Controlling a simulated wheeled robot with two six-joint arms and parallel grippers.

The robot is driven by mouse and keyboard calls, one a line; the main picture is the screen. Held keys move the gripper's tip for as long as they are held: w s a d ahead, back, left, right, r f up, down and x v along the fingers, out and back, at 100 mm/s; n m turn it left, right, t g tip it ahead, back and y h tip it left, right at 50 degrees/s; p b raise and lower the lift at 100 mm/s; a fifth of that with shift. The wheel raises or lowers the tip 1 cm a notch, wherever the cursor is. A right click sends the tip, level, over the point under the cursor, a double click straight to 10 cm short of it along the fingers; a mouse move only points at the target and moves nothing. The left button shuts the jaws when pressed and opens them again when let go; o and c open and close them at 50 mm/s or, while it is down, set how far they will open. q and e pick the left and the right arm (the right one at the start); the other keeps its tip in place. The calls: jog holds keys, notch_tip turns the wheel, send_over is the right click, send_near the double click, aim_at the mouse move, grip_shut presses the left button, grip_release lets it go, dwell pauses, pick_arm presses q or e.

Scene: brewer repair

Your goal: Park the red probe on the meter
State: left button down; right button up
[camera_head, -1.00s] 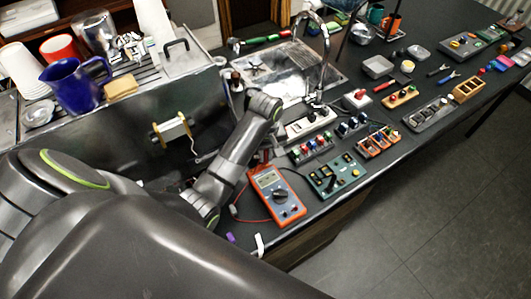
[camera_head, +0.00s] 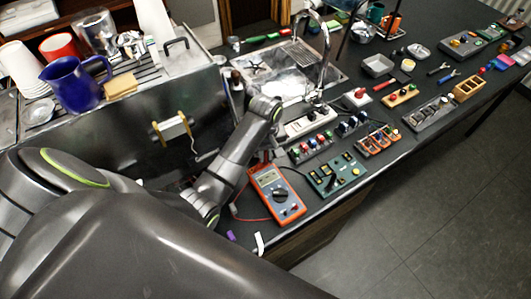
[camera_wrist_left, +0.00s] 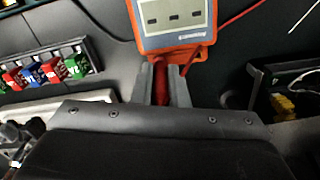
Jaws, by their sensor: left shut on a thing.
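The orange multimeter (camera_head: 266,178) lies on the dark counter with its grey display and dial facing up. It also shows at the top of the left wrist view (camera_wrist_left: 205,48), its display end towards my gripper. My left gripper (camera_wrist_left: 162,78) is shut on the red probe (camera_wrist_left: 162,88), which sits between its two grey fingers. The fingertips are right at the display end of the meter; whether the probe touches it I cannot tell. In the head view my left gripper (camera_head: 266,157) is small and partly hidden by my wrist. My right gripper is not in view.
A red lead (camera_head: 250,220) loops on the counter left of the meter. A green switch board (camera_head: 337,174) stands close to its right, and a block with coloured parts (camera_head: 312,147) lies behind. A metal brewer housing and a sink (camera_head: 290,72) are farther back.

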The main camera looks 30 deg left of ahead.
pick_arm(q)
jog(key=shift+f, duration=0.15)
dwell(0.5)
jog(key=c, duration=1.3)
grip_release()
jog(key=shift+c, duration=0.2)
